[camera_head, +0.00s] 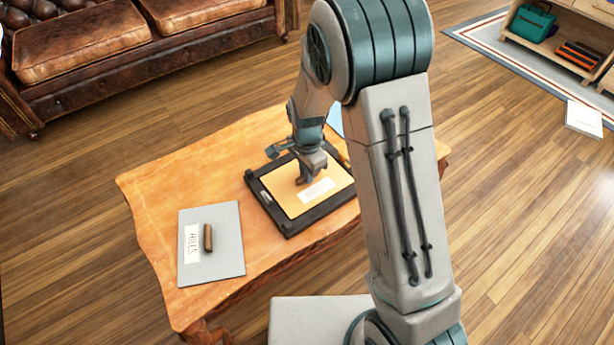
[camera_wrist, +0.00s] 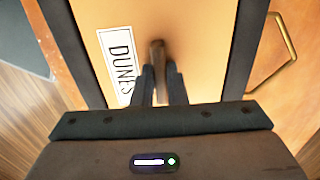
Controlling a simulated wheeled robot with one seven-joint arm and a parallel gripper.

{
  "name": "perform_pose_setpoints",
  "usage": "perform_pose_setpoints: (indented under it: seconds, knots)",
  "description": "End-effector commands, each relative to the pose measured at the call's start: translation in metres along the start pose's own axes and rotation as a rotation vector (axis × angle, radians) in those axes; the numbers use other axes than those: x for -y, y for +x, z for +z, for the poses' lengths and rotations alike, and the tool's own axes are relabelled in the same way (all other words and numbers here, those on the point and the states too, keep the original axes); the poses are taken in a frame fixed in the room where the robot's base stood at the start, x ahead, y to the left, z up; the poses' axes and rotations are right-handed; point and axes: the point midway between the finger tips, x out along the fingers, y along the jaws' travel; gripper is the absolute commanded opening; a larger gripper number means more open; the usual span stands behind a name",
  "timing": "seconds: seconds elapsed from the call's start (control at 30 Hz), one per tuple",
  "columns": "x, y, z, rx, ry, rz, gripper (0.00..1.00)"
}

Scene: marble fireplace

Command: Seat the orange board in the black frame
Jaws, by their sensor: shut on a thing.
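The orange board (camera_head: 326,199) lies within the outline of the black frame (camera_head: 290,228) on the wooden table. It has a white label reading DUNES, clear in the wrist view (camera_wrist: 119,66), and a brown upright handle (camera_wrist: 157,58). My gripper (camera_head: 304,181) is above the board with its fingers closed on this handle; they also show in the wrist view (camera_wrist: 158,85). Dark frame sides show along both long edges of the board in the wrist view (camera_wrist: 243,50). I cannot tell whether the board rests fully down or sits slightly above the frame. My arm hides part of the far side.
A grey board (camera_head: 222,264) with a white label and brown handle lies left on the table (camera_head: 160,190). A thin brass-coloured loop (camera_wrist: 290,42) lies right of the frame in the wrist view. A leather sofa (camera_head: 90,50) stands behind.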

Motion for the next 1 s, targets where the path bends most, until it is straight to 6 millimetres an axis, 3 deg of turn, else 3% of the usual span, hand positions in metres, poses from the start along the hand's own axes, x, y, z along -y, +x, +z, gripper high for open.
perform_pose_setpoints:
  seconds: [0.07,0.43,0.47,0.5,0.53,0.83,1.0]
  knots:
    - [0.0,0.01,0.0,0.0,0.0,-0.001,0.0]
    - [0.0,0.013,0.0,0.0,-0.001,0.0,0.0]
    - [0.0,0.012,0.0,0.0,-0.001,0.0,0.21]
    - [0.0,0.012,0.0,0.0,-0.001,0.0,0.32]
    - [0.0,0.012,0.0,0.0,-0.001,0.0,0.34]
    - [0.0,0.009,0.0,0.0,-0.001,-0.001,0.34]
    - [0.001,-0.013,0.0,-0.001,-0.001,-0.003,0.34]
